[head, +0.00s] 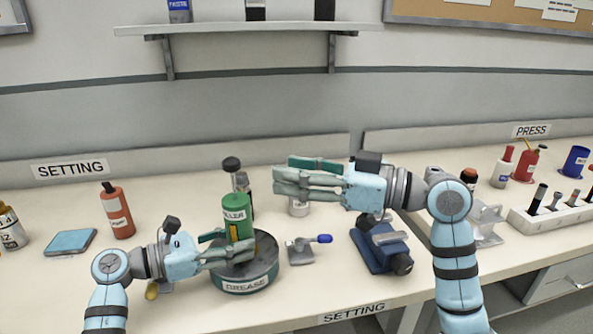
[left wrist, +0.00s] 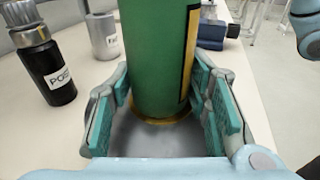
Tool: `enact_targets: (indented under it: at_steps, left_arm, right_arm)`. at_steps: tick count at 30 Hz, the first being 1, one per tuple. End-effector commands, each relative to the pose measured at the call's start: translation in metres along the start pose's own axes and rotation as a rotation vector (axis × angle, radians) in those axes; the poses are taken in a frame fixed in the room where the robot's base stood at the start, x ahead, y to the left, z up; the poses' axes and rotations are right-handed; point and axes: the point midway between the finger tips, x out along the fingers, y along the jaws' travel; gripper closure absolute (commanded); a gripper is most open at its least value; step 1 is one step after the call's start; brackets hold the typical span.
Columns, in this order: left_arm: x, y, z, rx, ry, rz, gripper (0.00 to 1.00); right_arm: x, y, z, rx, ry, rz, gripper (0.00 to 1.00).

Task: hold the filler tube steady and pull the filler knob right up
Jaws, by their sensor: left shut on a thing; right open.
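The green filler tube (head: 237,212) stands upright on the round grey grease pot (head: 247,284), near the middle of the bench. It also fills the middle of the left wrist view (left wrist: 155,60). A dark filler knob (head: 231,163) shows above the tube's top. My left gripper (head: 243,249) is shut on the lower part of the tube, with a finger on each side. My right gripper (head: 279,176) is open and empty, to the right of the knob and apart from it. The knob is outside the left wrist view.
A black bottle (left wrist: 50,68) stands close behind the tube, and a light grey can (left wrist: 102,35) stands beyond. A small stand with a blue-handled lever (head: 302,250) and a blue vice-like block (head: 380,250) are to the right. An orange bottle (head: 117,211) is left.

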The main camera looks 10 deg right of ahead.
Motion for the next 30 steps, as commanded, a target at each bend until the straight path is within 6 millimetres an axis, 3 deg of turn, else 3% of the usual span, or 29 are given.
enact_targets:
  at_steps: [2, 3, 7, 15, 19, 30]
  left_arm:
    - [0.0, 0.0, 0.001, 0.001, -0.001, 0.0, 0.72]
    - [0.0, 0.0, 0.001, 0.001, -0.001, 0.0, 0.51]
    - [0.0, 0.0, 0.0, 0.001, -0.001, 0.0, 0.33]
    - [0.0, 0.0, 0.0, 0.0, 0.0, 0.0, 0.33]
    - [-0.012, 0.001, -0.001, 0.001, 0.001, 0.003, 0.33]
    - [-0.105, 0.001, -0.001, 0.0, 0.003, 0.003, 0.33]
  right_arm:
    - [0.0, 0.0, 0.0, 0.0, 0.0, 0.0, 0.54]
    - [0.0, 0.0, 0.0, 0.0, 0.0, 0.0, 0.54]
    - [0.0, 0.0, 0.0, 0.0, 0.0, 0.0, 0.54]
    - [0.0, 0.0, 0.0, 0.0, 0.0, 0.0, 0.54]
    - [0.0, 0.0, 0.0, 0.0, 0.0, 0.0, 0.54]
    - [0.0, 0.0, 0.0, 0.0, 0.0, 0.0, 0.54]
